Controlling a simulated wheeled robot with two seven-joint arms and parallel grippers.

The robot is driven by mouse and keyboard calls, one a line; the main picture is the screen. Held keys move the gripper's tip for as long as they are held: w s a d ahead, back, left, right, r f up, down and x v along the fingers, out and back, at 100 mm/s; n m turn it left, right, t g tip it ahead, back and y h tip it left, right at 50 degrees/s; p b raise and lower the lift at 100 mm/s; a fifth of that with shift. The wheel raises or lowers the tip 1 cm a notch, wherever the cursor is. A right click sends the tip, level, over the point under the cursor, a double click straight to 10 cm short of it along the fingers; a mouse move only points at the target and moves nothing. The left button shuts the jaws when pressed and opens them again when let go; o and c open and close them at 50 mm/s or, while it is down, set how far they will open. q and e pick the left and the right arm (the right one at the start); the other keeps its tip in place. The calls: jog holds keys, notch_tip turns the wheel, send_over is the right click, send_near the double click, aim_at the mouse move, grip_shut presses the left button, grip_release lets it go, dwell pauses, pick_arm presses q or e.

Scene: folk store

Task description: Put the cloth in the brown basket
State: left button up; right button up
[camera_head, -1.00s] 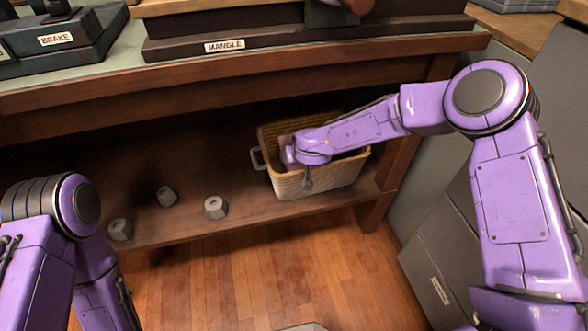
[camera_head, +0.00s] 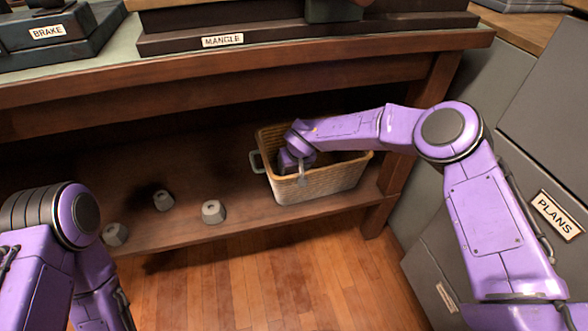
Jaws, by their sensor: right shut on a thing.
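The brown basket (camera_head: 318,188) is a wicker basket with a handle at its left end. It stands on the lower shelf under the workbench. My right gripper (camera_head: 292,166) reaches down inside the basket's left part, and its fingertips are hidden behind the front wall and my own wrist. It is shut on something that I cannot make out. I cannot see the cloth in this view. My left arm shows at the lower left, but its gripper is out of the picture.
Several grey nuts sit on the shelf left of the basket, one (camera_head: 213,211) nearest to it. The bench top with the "MANGLE" label (camera_head: 223,40) hangs over the shelf. A table leg (camera_head: 402,160) and grey cabinets (camera_head: 548,120) stand to the right. The wooden floor (camera_head: 270,285) in front is clear.

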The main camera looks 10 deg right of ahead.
jog(key=shift+r, duration=0.1)
jog(key=shift+f, duration=0.35)
jog(key=shift+f, duration=0.2)
jog(key=o, duration=1)
jog(key=shift+s+f, duration=0.1)
jog(key=shift+o, duration=0.2)
jog(key=shift+r, duration=0.25)
jog(key=p+v, duration=0.1)
jog(key=v, duration=0.1)
jog(key=p+v, duration=0.1)
jog(key=v, duration=0.1)
jog(key=p+v, duration=0.1)
jog(key=v, duration=0.2)
jog(key=shift+w+r, duration=0.2)
jog(key=shift+s+r+p, duration=0.25)
jog(key=shift+r+p, duration=0.1)
jog(key=shift+r, duration=0.05)
